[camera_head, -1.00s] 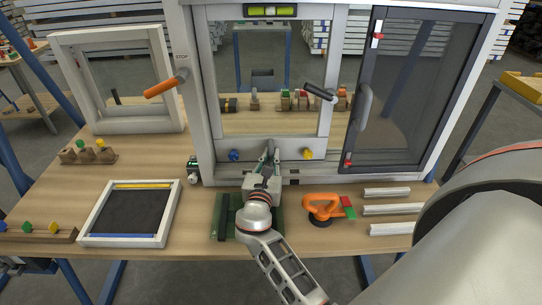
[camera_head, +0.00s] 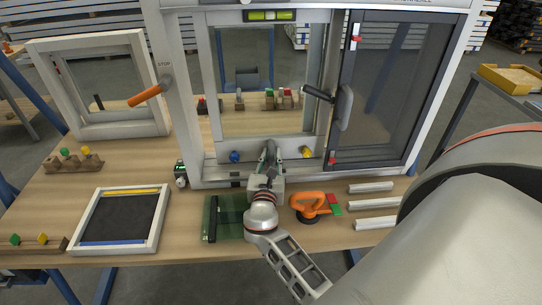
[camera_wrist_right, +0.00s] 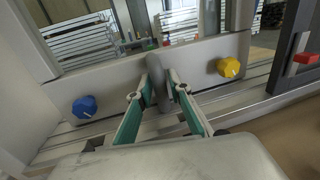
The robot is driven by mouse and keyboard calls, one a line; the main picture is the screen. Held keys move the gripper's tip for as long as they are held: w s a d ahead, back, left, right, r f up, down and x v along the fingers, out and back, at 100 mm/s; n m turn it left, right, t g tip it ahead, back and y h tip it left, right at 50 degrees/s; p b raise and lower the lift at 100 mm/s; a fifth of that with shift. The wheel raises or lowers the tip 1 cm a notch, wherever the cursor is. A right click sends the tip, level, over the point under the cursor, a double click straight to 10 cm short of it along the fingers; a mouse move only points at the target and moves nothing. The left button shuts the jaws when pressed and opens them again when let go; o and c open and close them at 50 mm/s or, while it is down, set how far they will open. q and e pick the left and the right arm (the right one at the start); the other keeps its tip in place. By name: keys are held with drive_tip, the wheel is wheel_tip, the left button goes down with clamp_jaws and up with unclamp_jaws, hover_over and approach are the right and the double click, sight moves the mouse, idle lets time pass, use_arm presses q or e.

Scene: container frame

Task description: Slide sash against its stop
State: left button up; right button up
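The light-framed sliding sash (camera_head: 262,149) stands upright in the window frame (camera_head: 185,130). A blue knob (camera_head: 235,156) and a yellow knob (camera_head: 306,152) sit on its bottom rail, and a black lever (camera_head: 318,94) on its right side. My right gripper (camera_head: 268,152) is at the bottom rail between the knobs. In the right wrist view its fingers (camera_wrist_right: 162,82) close around a grey upright handle (camera_wrist_right: 158,92), partly hidden by them. A STOP label (camera_head: 164,65) marks the left post, above an orange lever (camera_head: 150,95). My left gripper is out of view.
A dark-framed sash (camera_head: 395,90) with a grey handle (camera_head: 345,106) fills the right side. On the bench lie a framed dark panel (camera_head: 118,218), a green mat (camera_head: 222,222), an orange suction lifter (camera_head: 312,207) and light profiles (camera_head: 372,205).

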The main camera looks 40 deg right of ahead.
drive_tip(key=v, duration=0.7)
drive_tip(key=shift+s+a, duration=0.15)
drive_tip(key=shift+s, duration=0.05)
